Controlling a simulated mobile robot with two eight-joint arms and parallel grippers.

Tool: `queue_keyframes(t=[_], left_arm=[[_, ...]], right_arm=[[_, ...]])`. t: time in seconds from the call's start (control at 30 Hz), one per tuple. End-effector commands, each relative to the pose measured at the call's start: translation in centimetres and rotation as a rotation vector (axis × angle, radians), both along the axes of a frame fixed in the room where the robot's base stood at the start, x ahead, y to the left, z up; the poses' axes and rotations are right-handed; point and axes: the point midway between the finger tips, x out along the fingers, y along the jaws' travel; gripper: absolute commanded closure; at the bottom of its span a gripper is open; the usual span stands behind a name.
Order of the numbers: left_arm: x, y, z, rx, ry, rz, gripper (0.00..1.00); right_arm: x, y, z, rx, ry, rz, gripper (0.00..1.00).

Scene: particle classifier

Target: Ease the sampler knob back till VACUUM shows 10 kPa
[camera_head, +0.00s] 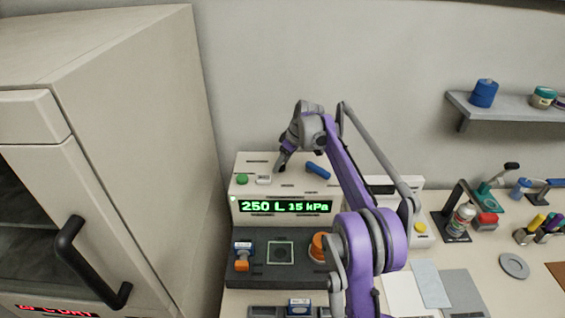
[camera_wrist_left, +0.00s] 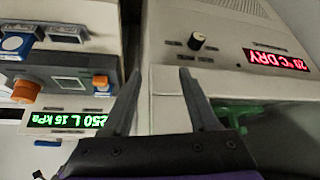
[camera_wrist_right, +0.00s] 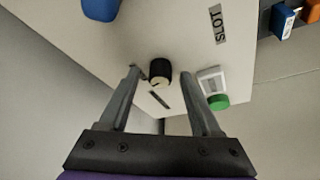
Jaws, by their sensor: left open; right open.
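The sampler (camera_head: 247,205) is a cream box with a green display (camera_head: 285,207) reading "250 L 15 kPa". The display also shows in the left wrist view (camera_wrist_left: 67,120). In the right wrist view, a black knob (camera_wrist_right: 160,72) with a pale marked face stands on the sampler's top. My right gripper (camera_wrist_right: 161,76) is open, with a fingertip at either side of the knob; I cannot tell whether they touch it. In the head view my right gripper (camera_head: 281,168) points down at the sampler top and hides the knob. My left gripper (camera_wrist_left: 159,74) is open and empty.
The sampler top also carries a green button (camera_head: 242,179), a small white switch (camera_head: 264,180) and a blue handle (camera_head: 318,171). A dark tray (camera_head: 262,272) stands in front. A large cabinet (camera_head: 150,110) with a red display fills the left; bottles and tools stand right.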

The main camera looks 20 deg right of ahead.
Motion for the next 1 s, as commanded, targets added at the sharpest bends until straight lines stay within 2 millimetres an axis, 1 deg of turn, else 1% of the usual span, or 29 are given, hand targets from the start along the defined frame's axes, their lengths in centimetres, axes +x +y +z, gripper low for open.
queue_keyframes(t=[0.17,0.4,0.5,0.6,0.77,1.0], left_arm=[[0.1,0.0,0.2,0.0,-0.002,0.0,0.4],[0.4,0.0,0.6,0.0,-0.008,0.0,0.4],[0.4,0.0,0.6,0.0,-0.009,0.0,0.4],[0.4,0.0,0.6,0.0,-0.008,0.0,0.4],[0.4,0.0,0.6,0.0,-0.008,0.0,0.4],[0.4,0.0,0.6,0.0,-0.008,0.0,0.4]], right_arm=[[-0.6,-0.5,1.9,0.0,-0.001,0.0,0.36],[-1.9,-1.8,6.5,0.001,-0.001,-0.002,0.36],[-2.5,-2.2,8.0,0.001,-0.001,0.0,0.36],[-2.8,-2.5,9.1,0.0,0.0,0.0,0.36],[-3.1,-2.7,9.9,0.0,0.0,-0.001,0.36],[-3.1,-2.7,9.9,0.0,0.0,0.0,0.36]])
